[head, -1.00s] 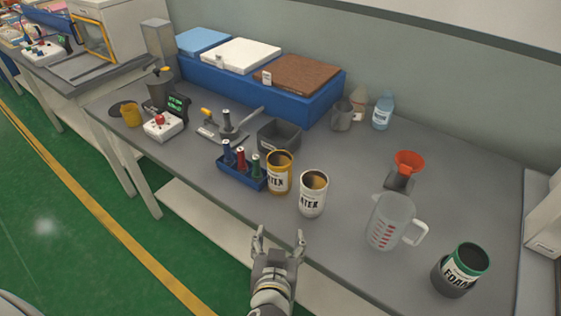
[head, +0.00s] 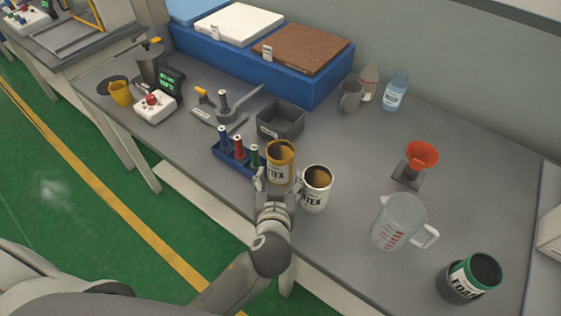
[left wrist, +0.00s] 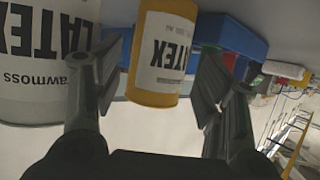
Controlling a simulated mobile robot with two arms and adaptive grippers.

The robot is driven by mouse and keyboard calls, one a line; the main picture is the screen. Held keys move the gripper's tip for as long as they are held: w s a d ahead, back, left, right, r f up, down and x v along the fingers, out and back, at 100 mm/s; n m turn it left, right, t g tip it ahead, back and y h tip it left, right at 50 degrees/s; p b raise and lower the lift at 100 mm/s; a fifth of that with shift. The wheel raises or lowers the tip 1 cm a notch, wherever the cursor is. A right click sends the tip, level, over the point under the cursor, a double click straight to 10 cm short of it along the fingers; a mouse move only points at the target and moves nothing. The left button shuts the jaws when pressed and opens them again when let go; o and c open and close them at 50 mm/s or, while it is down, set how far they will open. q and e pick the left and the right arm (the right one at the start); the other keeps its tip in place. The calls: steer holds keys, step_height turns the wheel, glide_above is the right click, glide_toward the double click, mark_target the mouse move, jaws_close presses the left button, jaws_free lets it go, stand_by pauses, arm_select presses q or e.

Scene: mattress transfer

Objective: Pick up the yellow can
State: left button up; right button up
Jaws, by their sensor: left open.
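The yellow can (head: 281,163) has a white band lettered LATEX and stands upright on the grey table near its front edge. In the left wrist view the yellow can (left wrist: 162,50) appears upside down, ahead of and between the fingers. My left gripper (head: 279,184) is open, with its fingertips just in front of the can; it also shows in the left wrist view (left wrist: 160,85). Nothing is held. I cannot tell whether a finger touches the can. My right gripper is not in view.
A white LATEX can (head: 315,190) stands close on the right of the yellow can. A blue rack (head: 232,158) of bottles is close on its left. A grey bin (head: 281,120) is behind. A measuring jug (head: 398,222) and a green-rimmed FOAM can (head: 470,279) stand farther right.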

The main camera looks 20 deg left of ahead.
mark_target(279, 173)
arm_select(q)
steer(key=p+x, duration=0.1)
steer(key=x, duration=0.3)
steer(key=shift+a, duration=0.1)
steer(key=shift+w+f, duration=0.2)
steer(key=shift+w, duration=0.15)
steer(key=shift+c, duration=0.6)
steer(key=c, duration=0.8)
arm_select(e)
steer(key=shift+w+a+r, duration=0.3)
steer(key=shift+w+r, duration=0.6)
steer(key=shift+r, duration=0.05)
arm_select(q)
steer(key=shift+r+p, duration=0.2)
steer(key=shift+p, duration=0.2)
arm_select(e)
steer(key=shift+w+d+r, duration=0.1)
